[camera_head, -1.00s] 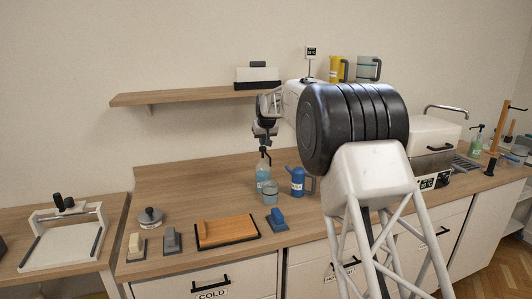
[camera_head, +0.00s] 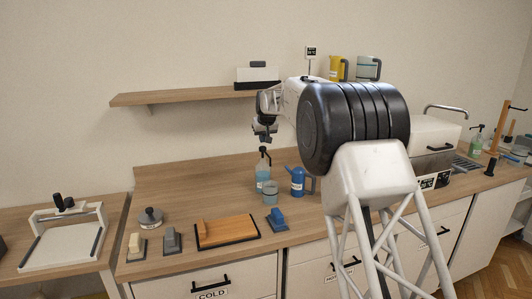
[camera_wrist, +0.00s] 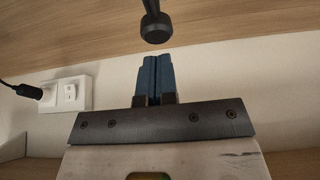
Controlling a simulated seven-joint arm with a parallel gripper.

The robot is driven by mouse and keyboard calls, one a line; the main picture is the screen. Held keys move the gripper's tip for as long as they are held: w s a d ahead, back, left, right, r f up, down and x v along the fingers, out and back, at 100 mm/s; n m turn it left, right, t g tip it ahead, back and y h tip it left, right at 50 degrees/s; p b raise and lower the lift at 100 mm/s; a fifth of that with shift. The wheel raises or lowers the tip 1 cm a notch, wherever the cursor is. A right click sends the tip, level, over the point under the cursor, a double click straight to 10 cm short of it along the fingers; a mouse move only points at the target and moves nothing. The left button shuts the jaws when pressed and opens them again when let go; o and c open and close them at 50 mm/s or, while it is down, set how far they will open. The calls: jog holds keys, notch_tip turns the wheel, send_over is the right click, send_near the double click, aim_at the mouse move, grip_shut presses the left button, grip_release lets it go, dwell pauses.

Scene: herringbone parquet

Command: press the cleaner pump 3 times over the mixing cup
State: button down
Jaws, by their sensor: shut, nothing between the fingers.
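The cleaner bottle (camera_head: 263,178) stands on the worktop, clear with pale blue liquid and a dark pump (camera_head: 263,153) on top. The pump's nozzle points to the right. The mixing cup (camera_head: 270,193), small and greyish-blue, stands just in front of the bottle, below the nozzle. My gripper (camera_head: 266,139) is above the pump. In the wrist view its blue fingers (camera_wrist: 157,62) are shut together and empty. The black pump head (camera_wrist: 155,28) lies beyond the fingertips with a small gap.
A blue jug (camera_head: 298,181) stands close to the right of the cup. A wall shelf (camera_head: 190,96) is behind to the left. The left rear worktop is clear.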

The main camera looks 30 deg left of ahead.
aim_at(263, 147)
jog(key=shift+f, duration=1.8)
jog(key=shift+r, duration=1.4)
notch_tip(263, 147, up, 7)
jog(key=shift+d, duration=0.1)
